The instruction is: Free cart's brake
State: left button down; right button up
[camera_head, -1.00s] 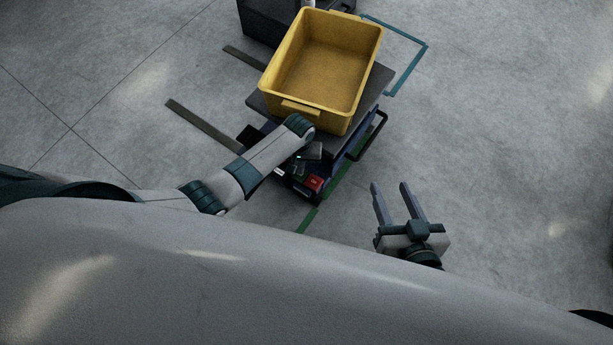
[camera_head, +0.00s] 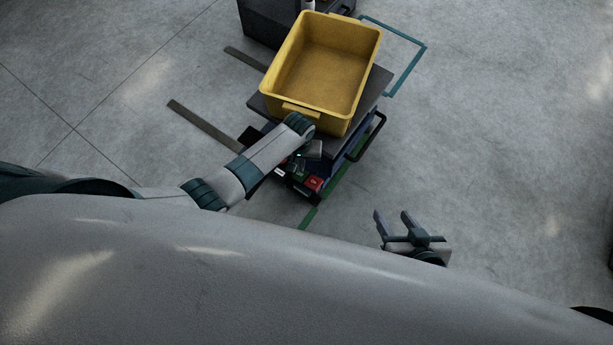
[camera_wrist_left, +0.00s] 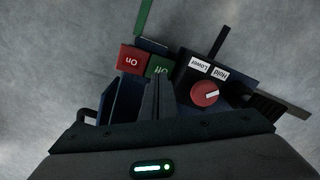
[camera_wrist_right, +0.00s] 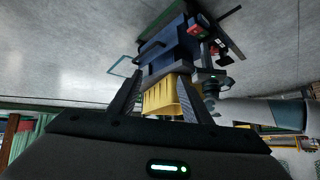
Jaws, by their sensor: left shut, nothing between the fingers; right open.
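The cart (camera_head: 262,106) has a dark deck carrying a yellow tote (camera_head: 290,105). At its near end sit a red block marked "On" (camera_wrist_left: 132,60) and a green one marked "Off" (camera_wrist_left: 159,66); the red one also shows in the head view (camera_head: 314,183). My left gripper (camera_wrist_left: 157,78) is shut and empty, its tips over the lower edge of the green block. I cannot tell whether they touch it or whether it is pressed. My right gripper (camera_head: 392,216) is open and empty, right of the cart, clear of it.
Beside the green block is a red knob (camera_wrist_left: 204,93) with "Lower" and "Hold" labels. A black handle bar (camera_head: 370,138) runs along the cart's right side. A dark box (camera_head: 262,25) stands behind. The floor to the right is clear.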

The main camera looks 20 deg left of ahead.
aim_at(301, 175)
pick_arm(q)
jog(key=shift+r+p, duration=1.65)
jog(key=shift+p, duration=0.2)
pick_arm(e)
jog(key=s+d+f+g+h, duration=0.2)
jog(key=s+d+g, duration=0.1)
jog(key=s+d, duration=0.1)
jog(key=shift+d+g, duration=0.3)
jog(key=shift+d, duration=0.25)
jog(key=shift+r, duration=0.1)
